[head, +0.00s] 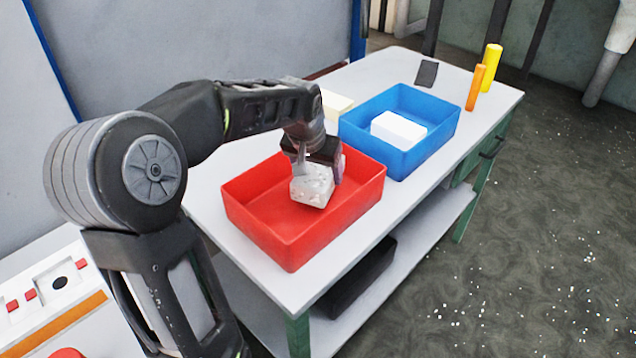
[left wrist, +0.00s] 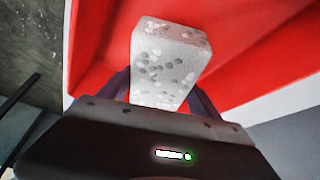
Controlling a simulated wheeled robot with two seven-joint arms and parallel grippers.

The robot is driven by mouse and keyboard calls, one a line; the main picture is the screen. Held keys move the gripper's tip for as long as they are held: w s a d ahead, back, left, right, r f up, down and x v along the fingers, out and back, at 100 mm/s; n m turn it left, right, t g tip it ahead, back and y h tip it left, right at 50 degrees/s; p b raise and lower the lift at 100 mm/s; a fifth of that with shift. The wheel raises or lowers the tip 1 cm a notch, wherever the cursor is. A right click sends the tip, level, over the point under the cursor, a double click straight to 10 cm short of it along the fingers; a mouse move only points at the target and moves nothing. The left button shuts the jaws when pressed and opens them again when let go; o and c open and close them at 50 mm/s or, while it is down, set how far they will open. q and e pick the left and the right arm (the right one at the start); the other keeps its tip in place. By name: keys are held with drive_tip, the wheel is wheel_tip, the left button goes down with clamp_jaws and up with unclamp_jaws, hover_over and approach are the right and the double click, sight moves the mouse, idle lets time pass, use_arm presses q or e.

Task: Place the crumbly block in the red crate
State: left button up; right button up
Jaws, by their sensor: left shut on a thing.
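The crumbly block (head: 312,188), pale grey with speckles and pits, is in the grip of my left gripper (head: 318,165). It is over the inside of the red crate (head: 285,245), within its rim in the head view. I cannot tell whether it touches the crate floor. In the left wrist view the block (left wrist: 168,65) stands out from between the dark fingers, with the red crate (left wrist: 260,35) behind it. The gripper hides the block's upper part in the head view. My right gripper is not in view.
A blue crate (head: 436,142) with a white block (head: 398,130) stands behind the red one on the white table (head: 225,195). A cream block (head: 335,103) is partly hidden by my arm. Orange (head: 475,88) and yellow (head: 491,66) cylinders and a dark flat piece (head: 427,73) are at the far end.

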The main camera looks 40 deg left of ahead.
use_arm(q)
drive_tip(key=shift+f, duration=1.85)
drive_tip(key=shift+f, duration=0.15)
drive_tip(key=o, duration=1.3)
drive_tip(key=shift+o, duration=0.2)
drive_tip(key=shift+r, duration=0.25)
drive_tip(key=v, duration=1.2)
